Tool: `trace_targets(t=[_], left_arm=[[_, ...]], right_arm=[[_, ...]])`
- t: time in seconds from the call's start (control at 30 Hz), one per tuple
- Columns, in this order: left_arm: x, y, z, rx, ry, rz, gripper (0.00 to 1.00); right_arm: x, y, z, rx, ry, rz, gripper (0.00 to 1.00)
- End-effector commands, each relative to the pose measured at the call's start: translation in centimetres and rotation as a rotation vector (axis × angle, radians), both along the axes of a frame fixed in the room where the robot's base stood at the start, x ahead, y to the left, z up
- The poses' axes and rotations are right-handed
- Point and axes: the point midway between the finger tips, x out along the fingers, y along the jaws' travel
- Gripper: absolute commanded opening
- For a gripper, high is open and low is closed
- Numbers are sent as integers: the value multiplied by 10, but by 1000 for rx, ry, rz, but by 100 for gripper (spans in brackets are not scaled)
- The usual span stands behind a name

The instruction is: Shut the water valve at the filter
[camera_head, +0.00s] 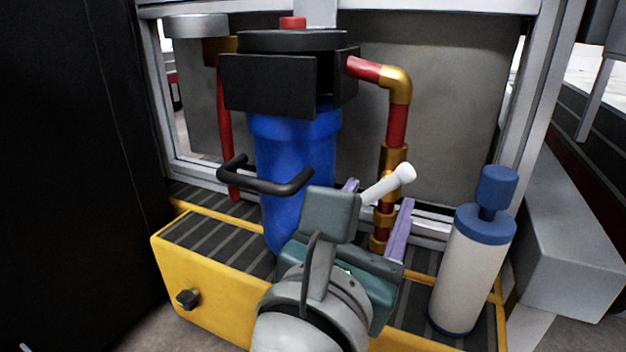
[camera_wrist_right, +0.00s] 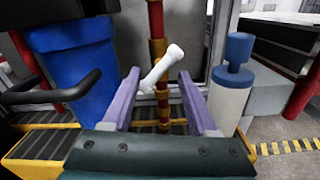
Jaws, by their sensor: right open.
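The blue water filter (camera_head: 292,160) stands under a black bracket. A red pipe with brass fittings (camera_head: 396,125) runs down on its right. The white valve handle (camera_head: 389,185) sits on this pipe and slants up to the right; in the right wrist view the handle (camera_wrist_right: 162,68) also slants up to the right. My right gripper (camera_head: 379,194) is open in front of the pipe. In the right wrist view its two purple fingers (camera_wrist_right: 157,95) stand apart, with the handle showing between and beyond them. I cannot tell any contact. My left gripper is not in view.
A white bottle with a blue cap (camera_head: 470,265) stands close to the right of my right gripper. A black bar handle (camera_head: 265,183) juts out in front of the filter. A yellow ribbed-top base (camera_head: 205,285) lies below. A grey metal frame (camera_head: 535,110) stands behind.

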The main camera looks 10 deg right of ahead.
Motion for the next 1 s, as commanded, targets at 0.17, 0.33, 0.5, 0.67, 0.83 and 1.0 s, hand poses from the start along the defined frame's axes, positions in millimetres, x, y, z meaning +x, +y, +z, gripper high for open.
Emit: trace_targets(t=[0.17, 0.33, 0.5, 0.67, 0.83, 1.0], left_arm=[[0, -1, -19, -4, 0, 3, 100], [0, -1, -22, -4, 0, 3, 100], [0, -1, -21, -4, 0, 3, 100], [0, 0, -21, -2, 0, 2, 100], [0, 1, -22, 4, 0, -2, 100], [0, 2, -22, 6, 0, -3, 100]], right_arm=[[21, -14, -4, 2, -2, 0, 59], [29, -20, -1, 2, 0, 1, 59], [30, -20, 0, 2, 1, 1, 59], [30, -20, 0, 2, 1, 1, 48], [29, -20, 0, 2, 1, 1, 29], [29, -20, -1, 2, 1, 0, 10]])
